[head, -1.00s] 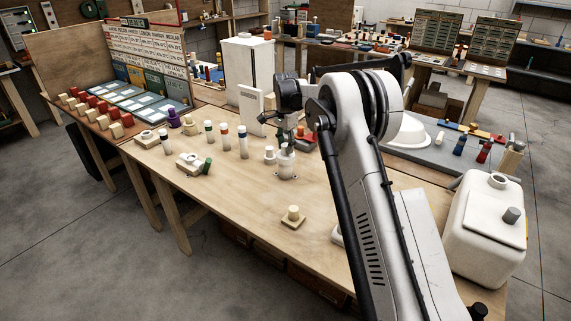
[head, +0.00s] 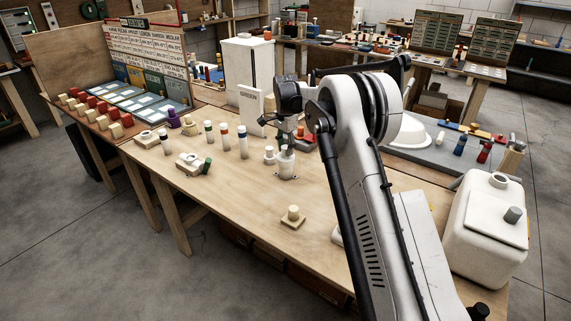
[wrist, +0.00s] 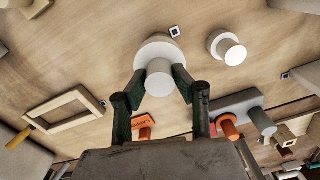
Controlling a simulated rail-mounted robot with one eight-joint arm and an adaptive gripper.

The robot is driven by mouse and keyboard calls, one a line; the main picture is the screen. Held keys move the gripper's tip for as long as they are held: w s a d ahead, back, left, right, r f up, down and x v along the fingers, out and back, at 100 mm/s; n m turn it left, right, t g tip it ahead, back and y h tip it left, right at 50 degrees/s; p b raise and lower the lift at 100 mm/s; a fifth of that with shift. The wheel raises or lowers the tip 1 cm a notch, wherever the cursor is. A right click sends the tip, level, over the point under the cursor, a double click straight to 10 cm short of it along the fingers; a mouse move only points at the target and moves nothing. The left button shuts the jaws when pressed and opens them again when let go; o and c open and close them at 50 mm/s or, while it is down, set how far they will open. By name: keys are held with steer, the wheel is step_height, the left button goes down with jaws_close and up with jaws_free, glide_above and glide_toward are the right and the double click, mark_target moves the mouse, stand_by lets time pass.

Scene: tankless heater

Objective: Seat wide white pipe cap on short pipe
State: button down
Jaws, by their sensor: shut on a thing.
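My gripper (wrist: 160,80) is shut on the narrow knob of the wide white pipe cap (wrist: 158,72), one dark fingertip on each side. In the head view my gripper (head: 287,143) points down over the short white pipe (head: 286,168), which stands upright on the wooden table. The cap is at the pipe's top, roughly in line with it. A wide white round rim (wrist: 156,48) shows beyond the knob in the wrist view. I cannot tell whether the cap is fully down on the pipe, as the contact is hidden.
A smaller white capped piece (head: 269,155) stands close to the left of the pipe. Several colour-topped cylinders (head: 226,138) stand farther left.

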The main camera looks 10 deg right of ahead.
steer(key=c, duration=1.3)
jaws_free()
step_height(320, 180, up, 12)
